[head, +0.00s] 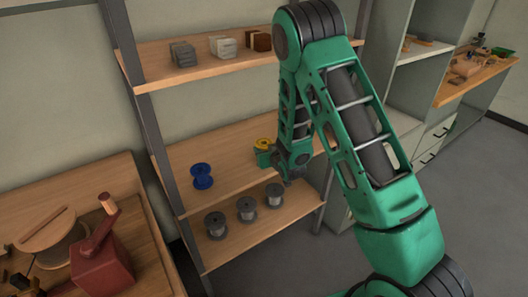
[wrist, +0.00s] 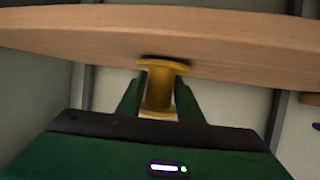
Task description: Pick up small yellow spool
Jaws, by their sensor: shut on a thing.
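The small yellow spool (head: 264,143) is at the middle shelf in the head view, at the end of my arm. In the wrist view the yellow spool (wrist: 159,90) stands between the two green fingers, with its flange close to the wooden shelf board. My gripper (wrist: 158,95) is shut on the spool's core. In the head view my gripper (head: 268,157) is partly hidden by its own wrist. I cannot tell whether the spool still touches the shelf.
A blue spool (head: 202,176) stands left on the middle shelf (head: 225,150). Several grey spools (head: 247,208) stand on the lower shelf. Three small blocks (head: 222,46) sit on the upper shelf. A dark post (head: 150,120) rises at the left. A red device (head: 100,260) stands on the left bench.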

